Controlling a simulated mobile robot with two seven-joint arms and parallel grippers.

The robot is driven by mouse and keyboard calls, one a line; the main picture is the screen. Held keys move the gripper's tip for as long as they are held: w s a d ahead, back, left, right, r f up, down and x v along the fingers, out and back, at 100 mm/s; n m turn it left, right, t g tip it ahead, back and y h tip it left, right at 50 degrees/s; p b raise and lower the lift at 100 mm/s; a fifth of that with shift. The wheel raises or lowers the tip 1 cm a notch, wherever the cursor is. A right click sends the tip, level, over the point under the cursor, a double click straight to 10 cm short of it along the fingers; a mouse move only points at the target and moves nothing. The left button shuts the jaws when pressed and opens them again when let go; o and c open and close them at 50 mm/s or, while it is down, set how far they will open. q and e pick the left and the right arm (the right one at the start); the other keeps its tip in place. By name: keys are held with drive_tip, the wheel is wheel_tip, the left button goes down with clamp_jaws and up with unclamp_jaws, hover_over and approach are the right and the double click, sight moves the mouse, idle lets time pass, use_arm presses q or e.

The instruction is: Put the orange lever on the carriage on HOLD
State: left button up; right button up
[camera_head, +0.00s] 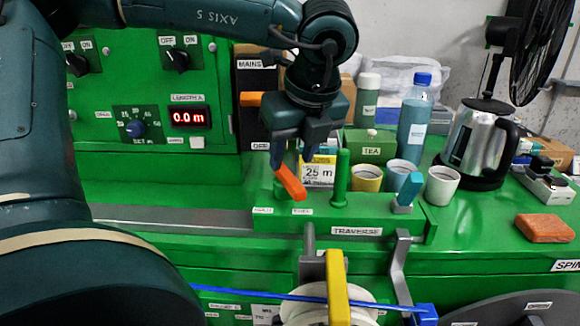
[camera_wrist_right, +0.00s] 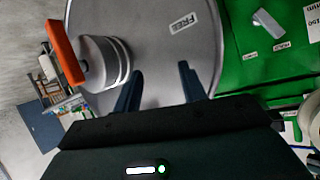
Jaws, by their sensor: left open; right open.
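The orange lever (camera_head: 290,182) stands on the green carriage (camera_head: 385,218) labelled TRAVERSE in the head view. It is tilted, its upper end to the left and its lower end to the right. Two small white labels sit below it, too small to read surely. My left gripper (camera_head: 293,158) is open, pointing down right above the lever. Its left finger is close to the lever's upper end; I cannot tell whether they touch. My right gripper (camera_wrist_right: 158,92) is open and empty in the right wrist view, in front of a grey disc (camera_wrist_right: 150,45) labelled FREE.
A green post (camera_head: 341,180) and a blue lever (camera_head: 409,190) stand on the carriage. Cups, a blue bottle (camera_head: 414,120) and a kettle (camera_head: 478,145) stand behind. A blue cable (camera_head: 260,296) crosses the spool in front. An orange handle (camera_wrist_right: 64,52) juts near the disc.

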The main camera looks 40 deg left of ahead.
sight(288, 175)
use_arm(q)
drive_tip(key=shift+x, duration=2.1)
drive_tip(key=shift+c, duration=0.2)
clamp_jaws()
